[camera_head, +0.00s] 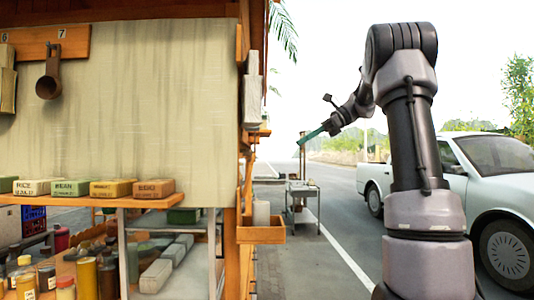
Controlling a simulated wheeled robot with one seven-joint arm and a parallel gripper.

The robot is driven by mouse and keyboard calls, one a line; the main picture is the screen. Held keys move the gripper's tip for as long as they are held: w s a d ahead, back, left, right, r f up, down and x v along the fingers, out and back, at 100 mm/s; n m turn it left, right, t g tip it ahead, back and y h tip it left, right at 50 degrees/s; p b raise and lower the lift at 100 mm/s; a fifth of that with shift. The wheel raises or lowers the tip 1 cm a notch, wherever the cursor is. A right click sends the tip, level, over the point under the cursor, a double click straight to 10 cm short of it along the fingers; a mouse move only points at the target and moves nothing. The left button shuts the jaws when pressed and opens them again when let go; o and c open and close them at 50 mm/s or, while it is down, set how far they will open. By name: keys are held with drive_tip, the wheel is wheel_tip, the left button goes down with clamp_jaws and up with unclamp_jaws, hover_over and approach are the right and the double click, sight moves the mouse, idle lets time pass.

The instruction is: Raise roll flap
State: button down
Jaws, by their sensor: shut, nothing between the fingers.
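The roll flap appears to be the beige cloth sheet (150,100) that hangs down the side of the wooden stall. It hangs from under the roof edge to just below the shelf at its right part. Blocks on the shelf and a hanging ladle cover parts of it. My gripper (303,140), at the end of a thin teal tip, is shut and empty. It is in the air to the right of the stall, apart from the cloth, and points left and down. No roll bar or cord of the flap can be made out.
A shelf (90,202) with labelled blocks (112,188) stands in front of the cloth, with bottles (88,278) below. A wooden post with a small box (262,234) borders the stall. A metal cart (302,205) stands behind.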

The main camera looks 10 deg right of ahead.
drive_tip(key=a+r+x, duration=0.1)
drive_tip(key=r+x, duration=0.1)
drive_tip(key=x, duration=1)
drive_tip(key=shift+w+a, duration=0.2)
drive_tip(key=shift+a, duration=0.35)
drive_tip(key=shift+r, duration=0.15)
drive_tip(key=shift+w+a+r, duration=0.1)
drive_tip(key=shift+a+r, duration=0.05)
drive_tip(key=shift+a, duration=0.25)
drive_tip(key=shift+w+a+r, duration=0.1)
drive_tip(key=shift+a+r, duration=0.1)
drive_tip(key=shift+a, duration=0.25)
drive_tip(key=shift+d, duration=0.1)
